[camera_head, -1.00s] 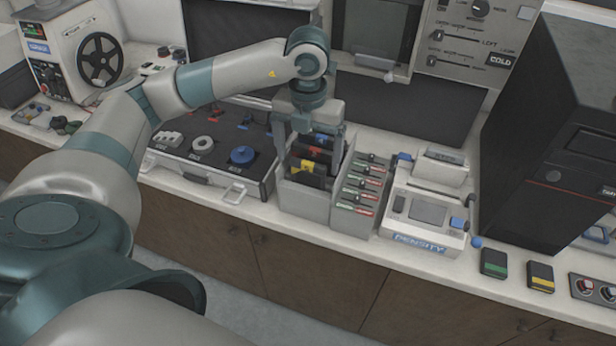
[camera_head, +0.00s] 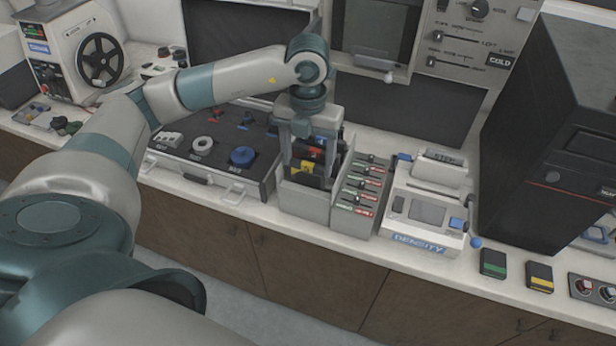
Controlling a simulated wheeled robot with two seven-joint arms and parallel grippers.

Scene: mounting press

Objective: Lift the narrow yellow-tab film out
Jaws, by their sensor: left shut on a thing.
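The grey film rack (camera_head: 300,205) stands on the counter near the middle. It holds dark films with coloured tabs: blue (camera_head: 321,138) at the back, red-orange (camera_head: 318,153) in the middle and yellow at the front. My left gripper (camera_head: 308,168) points down into the rack, with one finger on each side of the yellow-tab film (camera_head: 305,168). It is shut on that film, which is still low in the rack. The gripper hides parts of the films, and the film's lower edge is hidden by the rack wall. My right gripper is out of view.
Right of the rack stands a slider box (camera_head: 352,218), then the density device (camera_head: 425,212). An open case with a blue knob (camera_head: 242,156) lies to the left. A dark tower (camera_head: 550,140) stands at the right. Green and yellow blocks lie near the front edge.

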